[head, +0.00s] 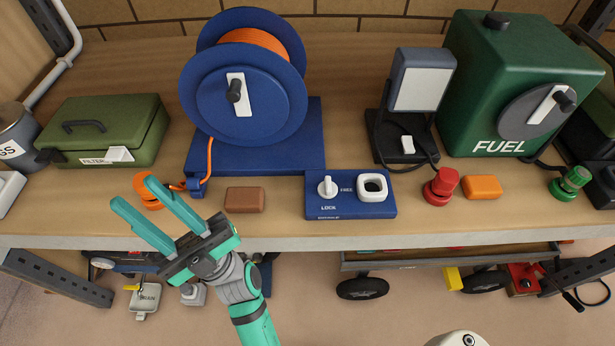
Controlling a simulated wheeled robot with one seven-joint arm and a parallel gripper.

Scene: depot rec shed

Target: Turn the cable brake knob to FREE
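The blue cable reel (243,92) with orange cable stands on the bench left of centre, with a dark crank handle on a white bar. A blue control box (350,198) sits at the bench's front edge, marked LOCK and FREE. A small white knob (327,187) stands on its left side, above LOCK and left of FREE. Its exact pointing direction is hard to tell. A white square ring (372,187) is on the box's right side. My gripper (135,193) is open and empty, left of the box, by the bench's front edge below the reel.
A brown block (244,199) lies between my gripper and the box. A red knob-like fitting (440,187) and an orange block (482,187) sit to the right. A lamp (420,80), green fuel can (510,75) and green case (105,130) stand farther back.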

